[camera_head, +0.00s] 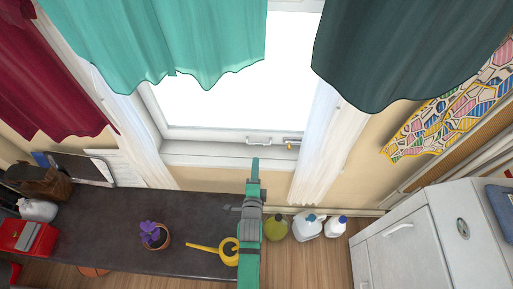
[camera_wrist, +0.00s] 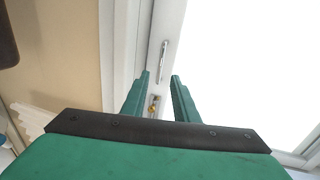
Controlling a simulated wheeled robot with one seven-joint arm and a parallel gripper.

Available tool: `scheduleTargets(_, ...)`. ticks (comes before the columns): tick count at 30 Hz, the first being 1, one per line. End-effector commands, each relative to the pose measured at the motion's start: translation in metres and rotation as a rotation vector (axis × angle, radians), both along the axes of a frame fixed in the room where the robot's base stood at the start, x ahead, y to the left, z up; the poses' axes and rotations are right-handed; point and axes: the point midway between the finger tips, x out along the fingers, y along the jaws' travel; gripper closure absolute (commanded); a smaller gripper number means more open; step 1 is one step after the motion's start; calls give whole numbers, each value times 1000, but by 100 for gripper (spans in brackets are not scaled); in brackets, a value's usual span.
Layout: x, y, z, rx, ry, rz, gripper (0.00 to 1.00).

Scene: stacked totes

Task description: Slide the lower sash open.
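The window's lower sash (camera_head: 215,136) has a white bottom rail at the sill, and its glass is bright white. A small metal handle (camera_head: 259,141) sits on that rail, with a brass latch (camera_head: 291,143) to its right. My green gripper (camera_head: 255,166) is in front of the sill, just below the handle in the picture. In the wrist view my gripper (camera_wrist: 160,76) is open, its two fingers apart and nothing held. The handle (camera_wrist: 164,60) shows beyond the fingertips, and the brass latch (camera_wrist: 154,104) shows between the fingers. I cannot tell how far the handle is from them.
Teal curtains (camera_head: 160,40) and a dark curtain (camera_head: 410,50) hang over the upper window. A dark table (camera_head: 110,215) with a potted purple plant (camera_head: 155,235) and a yellow watering can (camera_head: 228,250) stands at left. Bottles (camera_head: 308,227) are on the floor right of my arm.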

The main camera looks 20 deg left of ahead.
Motion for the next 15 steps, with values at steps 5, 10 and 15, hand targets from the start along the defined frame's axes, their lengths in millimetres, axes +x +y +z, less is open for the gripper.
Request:
scheduleTargets(5,13,6,-1,12,3,1,73)
scheduleTargets(10,36,14,-5,12,1,3,73)
scheduleTargets(15,64,21,-12,10,2,2,73)
